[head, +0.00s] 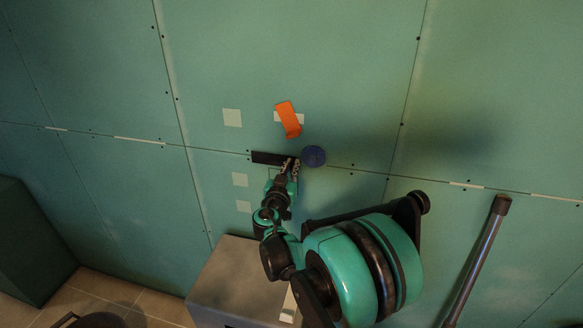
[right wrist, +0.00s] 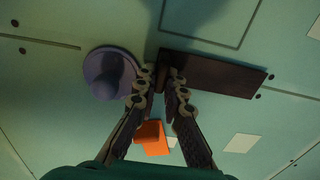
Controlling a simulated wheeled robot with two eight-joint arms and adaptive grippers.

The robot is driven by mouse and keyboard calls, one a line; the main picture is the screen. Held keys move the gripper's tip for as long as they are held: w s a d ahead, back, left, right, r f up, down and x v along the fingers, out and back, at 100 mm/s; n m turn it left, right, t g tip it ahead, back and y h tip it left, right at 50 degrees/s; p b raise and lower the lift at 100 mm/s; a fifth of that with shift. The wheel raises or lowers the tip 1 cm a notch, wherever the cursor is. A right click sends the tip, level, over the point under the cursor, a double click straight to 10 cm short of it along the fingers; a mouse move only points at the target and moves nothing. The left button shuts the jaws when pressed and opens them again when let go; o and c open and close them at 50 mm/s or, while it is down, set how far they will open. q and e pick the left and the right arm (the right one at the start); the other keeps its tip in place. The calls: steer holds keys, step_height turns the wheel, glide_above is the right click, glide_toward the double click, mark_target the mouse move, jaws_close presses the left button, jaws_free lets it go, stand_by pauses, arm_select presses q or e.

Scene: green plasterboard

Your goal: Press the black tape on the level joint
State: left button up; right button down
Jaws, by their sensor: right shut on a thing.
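The black tape (head: 268,157) is a dark strip lying along the level joint (head: 350,169) between the green boards. It also shows in the right wrist view (right wrist: 220,74). My right gripper (head: 292,166) is at the tape's right end in the head view, beside a round blue knobbed disc (head: 313,156). In the right wrist view its fingertips (right wrist: 163,80) are close together at the tape's end, shut on the tape, with the disc (right wrist: 105,72) on the other side. Whether the whole strip touches the wall I cannot tell. My left gripper is out of view.
An orange piece (head: 287,118) is above the joint, over a pale patch. Other pale squares (head: 232,118) mark the wall. A grey box (head: 225,285) stands below, a dark green block (head: 30,240) at far left. A dark pole (head: 478,260) slants at right.

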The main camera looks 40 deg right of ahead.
steer(key=c, duration=1.5)
jaws_free()
steer(key=shift+c, duration=0.2)
steer(key=shift+a, duration=0.1)
steer(key=v, duration=1.2)
